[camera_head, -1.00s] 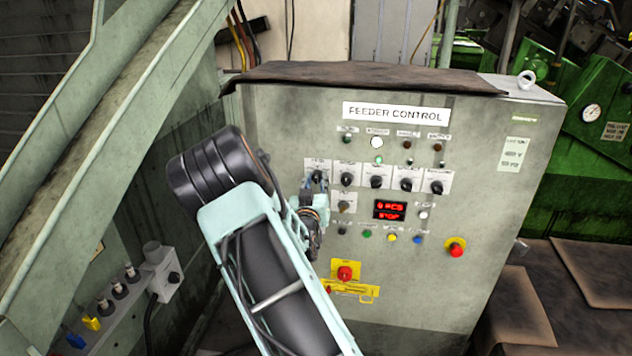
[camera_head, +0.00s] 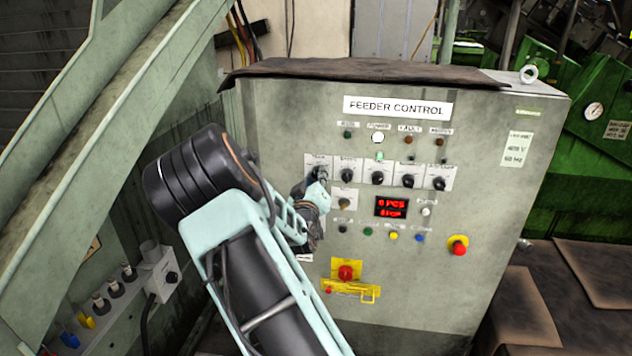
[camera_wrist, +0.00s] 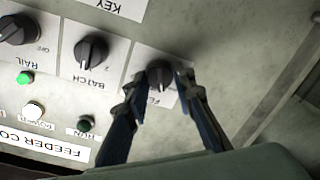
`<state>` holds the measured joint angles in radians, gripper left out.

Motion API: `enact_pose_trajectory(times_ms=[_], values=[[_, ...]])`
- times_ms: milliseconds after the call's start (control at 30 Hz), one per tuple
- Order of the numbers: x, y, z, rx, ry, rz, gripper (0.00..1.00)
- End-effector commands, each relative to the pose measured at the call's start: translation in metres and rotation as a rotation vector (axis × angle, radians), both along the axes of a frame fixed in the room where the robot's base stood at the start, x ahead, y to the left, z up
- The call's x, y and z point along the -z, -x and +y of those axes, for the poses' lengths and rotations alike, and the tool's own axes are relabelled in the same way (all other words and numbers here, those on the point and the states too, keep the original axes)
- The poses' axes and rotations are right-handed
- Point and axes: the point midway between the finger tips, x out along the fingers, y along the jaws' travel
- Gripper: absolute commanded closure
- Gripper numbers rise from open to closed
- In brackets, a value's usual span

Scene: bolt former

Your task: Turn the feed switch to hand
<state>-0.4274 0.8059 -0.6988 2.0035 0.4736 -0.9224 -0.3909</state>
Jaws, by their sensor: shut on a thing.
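The feed switch is a black rotary knob (camera_wrist: 160,76) on a white label plate, partly lettered "FE" in the wrist view, where the panel appears upside down. In the head view it is the leftmost knob (camera_head: 319,171) of the upper selector row, partly covered by my gripper. My gripper (camera_wrist: 161,74) is closed on this knob, one finger on each side. In the head view my gripper (camera_head: 318,181) reaches it from below left. The knob's pointer and position lettering are too hidden to read.
The batch knob (camera_wrist: 91,50) sits close beside the feed switch, with the rail knob (camera_wrist: 18,30) beyond. Below the selector row are a red display (camera_head: 391,207) and several small buttons. A red emergency button (camera_head: 458,245) and a red-yellow switch (camera_head: 346,272) stick out lower down.

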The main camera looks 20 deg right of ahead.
Motion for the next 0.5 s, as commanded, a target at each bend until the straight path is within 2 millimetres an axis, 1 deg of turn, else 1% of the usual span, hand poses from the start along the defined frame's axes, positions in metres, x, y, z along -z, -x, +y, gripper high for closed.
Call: enact_pose_trajectory(times_ms=[200,500], values=[[0.0006,-0.0002,0.0006,0.0,0.132,0.088,1.0],[0.0003,-0.0004,0.0004,0.001,0.244,0.165,1.0]])
